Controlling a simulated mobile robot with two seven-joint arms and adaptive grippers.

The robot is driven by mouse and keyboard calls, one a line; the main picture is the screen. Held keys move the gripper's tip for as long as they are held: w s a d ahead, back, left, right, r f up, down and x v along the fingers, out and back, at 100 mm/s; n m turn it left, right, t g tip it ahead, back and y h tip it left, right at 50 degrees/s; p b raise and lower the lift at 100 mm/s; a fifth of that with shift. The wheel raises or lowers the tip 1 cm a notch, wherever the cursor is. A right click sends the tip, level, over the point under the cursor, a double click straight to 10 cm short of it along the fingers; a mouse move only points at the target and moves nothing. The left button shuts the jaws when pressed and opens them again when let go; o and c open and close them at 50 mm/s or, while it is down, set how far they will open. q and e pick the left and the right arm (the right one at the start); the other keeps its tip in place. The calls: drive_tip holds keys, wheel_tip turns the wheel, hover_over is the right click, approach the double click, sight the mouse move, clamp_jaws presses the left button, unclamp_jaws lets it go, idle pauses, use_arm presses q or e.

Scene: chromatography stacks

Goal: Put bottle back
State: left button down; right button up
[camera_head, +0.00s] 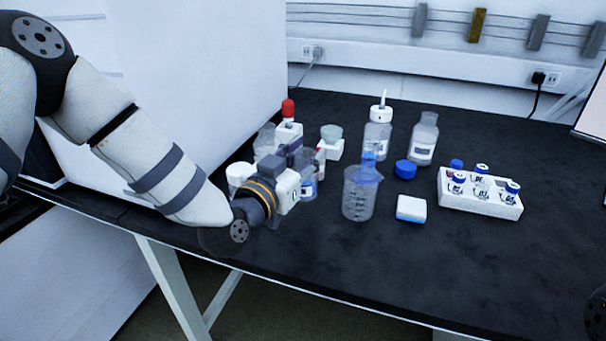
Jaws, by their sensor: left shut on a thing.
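My left gripper (304,160) reaches in from the left over the near left part of the table. It is shut on a clear bottle (309,187), which is mostly hidden behind the gripper, so I cannot tell whether it touches the table. To the right of it stands a clear graduated beaker (357,203) with something blue in or behind its top. Behind stand a clear bottle with a white nozzle cap (380,115) and a clear bottle with a pale label (424,140). A blue cap (405,169) lies in front of them.
A white rack (480,205) holds several blue-capped vials. A red-topped item (288,108) and a container with a pale green top (331,133) crowd behind my gripper. The dark table (555,250) is clear at right.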

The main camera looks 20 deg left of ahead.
use_arm(q)
drive_tip(key=shift+w+a+f, duration=0.2)
drive_tip(key=shift+w+f, duration=0.05)
drive_tip(key=shift+f, duration=0.1)
drive_tip(key=f, duration=0.2)
drive_tip(key=f+b, duration=0.1)
drive_tip(key=f, duration=0.1)
drive_tip(key=shift+w+a, duration=0.25)
drive_tip(key=shift+r, duration=0.15)
drive_tip(key=c, duration=1.1)
unclamp_jaws()
use_arm(e)
drive_tip(key=shift+s+f, duration=0.5)
drive_tip(key=shift+f, duration=0.1)
